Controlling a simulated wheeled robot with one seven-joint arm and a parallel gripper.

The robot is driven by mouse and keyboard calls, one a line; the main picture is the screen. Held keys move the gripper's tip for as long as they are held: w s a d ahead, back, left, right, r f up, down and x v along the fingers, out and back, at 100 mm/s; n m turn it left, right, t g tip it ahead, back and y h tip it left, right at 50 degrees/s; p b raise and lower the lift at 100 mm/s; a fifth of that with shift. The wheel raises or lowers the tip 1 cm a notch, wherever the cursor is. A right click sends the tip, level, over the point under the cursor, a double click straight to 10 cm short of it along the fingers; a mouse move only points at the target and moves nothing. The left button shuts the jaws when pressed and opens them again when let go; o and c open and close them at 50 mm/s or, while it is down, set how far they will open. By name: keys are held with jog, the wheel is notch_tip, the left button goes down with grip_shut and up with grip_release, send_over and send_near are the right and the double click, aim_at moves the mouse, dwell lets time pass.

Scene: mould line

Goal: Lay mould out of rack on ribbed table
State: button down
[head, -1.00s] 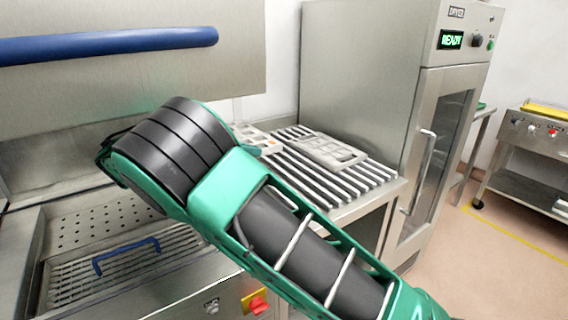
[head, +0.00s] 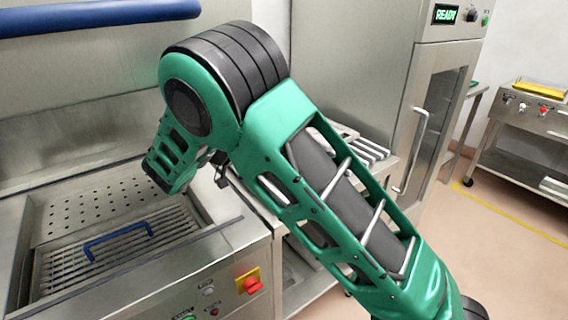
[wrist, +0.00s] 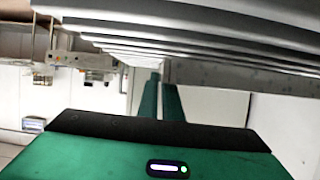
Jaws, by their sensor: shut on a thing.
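The ribbed table (head: 371,147), with pale slats, stands between the basin and the dryer; my arm hides most of it in the head view. The edge of a flat pale mould (head: 343,130) just shows on its slats behind my arm. My gripper (wrist: 158,95) is hidden in the head view. In the wrist view its two green fingers are close together, shut on a thin edge that I take to be a mould; little of it shows. Pale parallel bars (wrist: 215,35) fill the top of that view, close to the fingers. I cannot make out the rack.
A steel basin with a perforated plate (head: 95,212) and a blue-handled grate (head: 118,242) lies at the left. A blue bar (head: 100,17) crosses above it. The dryer (head: 437,120), reading READY, stands closed at the right. A bench (head: 523,120) is farther right, beyond open floor.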

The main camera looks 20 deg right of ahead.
notch_tip(320, 180, down, 3)
jog(key=shift+r, duration=0.15)
jog(key=c, duration=1.9)
grip_release()
jog(key=shift+c, duration=0.2)
jog(key=v, duration=1.1)
jog(key=shift+s+a+r, duration=0.1)
jog(key=shift+a+r, duration=0.05)
jog(key=shift+a, duration=0.3)
jog(key=shift+s, duration=0.15)
